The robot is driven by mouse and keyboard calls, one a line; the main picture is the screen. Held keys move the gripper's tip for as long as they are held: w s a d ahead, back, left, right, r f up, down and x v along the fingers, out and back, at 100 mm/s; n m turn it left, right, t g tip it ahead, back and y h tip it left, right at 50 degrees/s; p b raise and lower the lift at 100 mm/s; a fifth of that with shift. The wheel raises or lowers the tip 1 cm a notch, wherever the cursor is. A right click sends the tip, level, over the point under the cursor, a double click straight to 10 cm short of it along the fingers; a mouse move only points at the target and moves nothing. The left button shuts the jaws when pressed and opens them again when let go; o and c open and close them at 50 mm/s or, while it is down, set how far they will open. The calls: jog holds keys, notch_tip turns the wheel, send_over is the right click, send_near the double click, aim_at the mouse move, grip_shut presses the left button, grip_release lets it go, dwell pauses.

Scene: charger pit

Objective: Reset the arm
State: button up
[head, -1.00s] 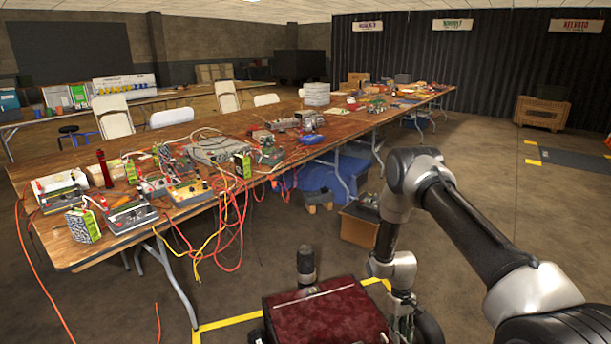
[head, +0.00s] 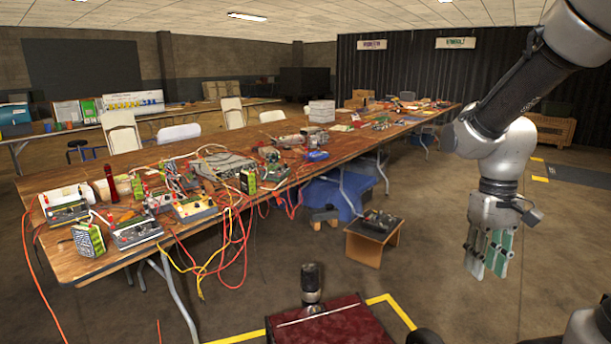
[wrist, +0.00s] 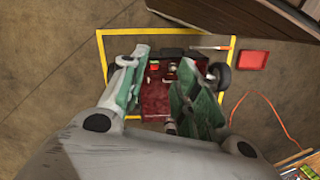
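My arm is raised at the right of the head view, with its elbow high. My gripper (head: 488,272) hangs from it, fingers pointing down over bare floor, to the right of the table. In the wrist view my gripper (wrist: 160,75) has its two teal-padded fingers spread apart, with nothing seen between them except my red base far below.
A long wooden table (head: 130,245) with electronics and loose cables fills the left and middle. A small wooden box (head: 366,250) with a device on top stands on the floor. A red tray (wrist: 254,60) lies outside the yellow floor outline (wrist: 166,32).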

jog(key=s+d+r+t, duration=0.1)
jog(key=s+r+t, duration=0.5)
jog(key=r, duration=0.5)
jog(key=shift+s, duration=1.05)
jog(key=shift+o, duration=0.3)
